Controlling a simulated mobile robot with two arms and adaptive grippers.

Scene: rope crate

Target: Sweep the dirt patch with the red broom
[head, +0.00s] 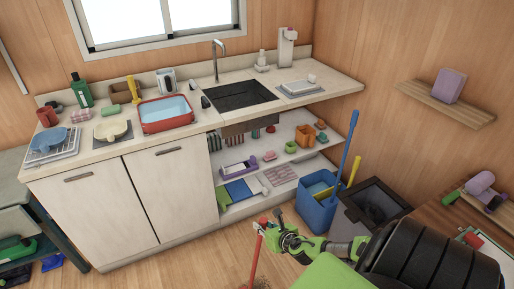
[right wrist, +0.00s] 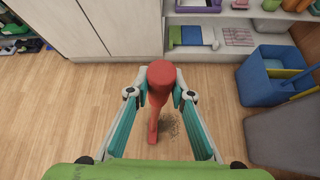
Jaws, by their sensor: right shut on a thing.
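The red broom (head: 256,262) is held upright by its handle in my right gripper (head: 268,229). In the right wrist view the red broom (right wrist: 160,75) shows from above, with its round handle end between the two fingers of the right gripper (right wrist: 160,97). Its lower part runs down towards the floor. The dirt patch (right wrist: 173,126) is a dark scribbled mark on the wood floor, just right of the broom's lower part. It also shows at the bottom edge of the head view (head: 262,283). My left gripper is not in view.
A blue bucket (head: 316,213) with a blue and a yellow handle stands right of the counter, beside a dark grey bin (head: 352,222). White cabinets (head: 178,190) and open shelves border the floor at the back. A wooden table (head: 440,208) stands at right. Floor around the patch is clear.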

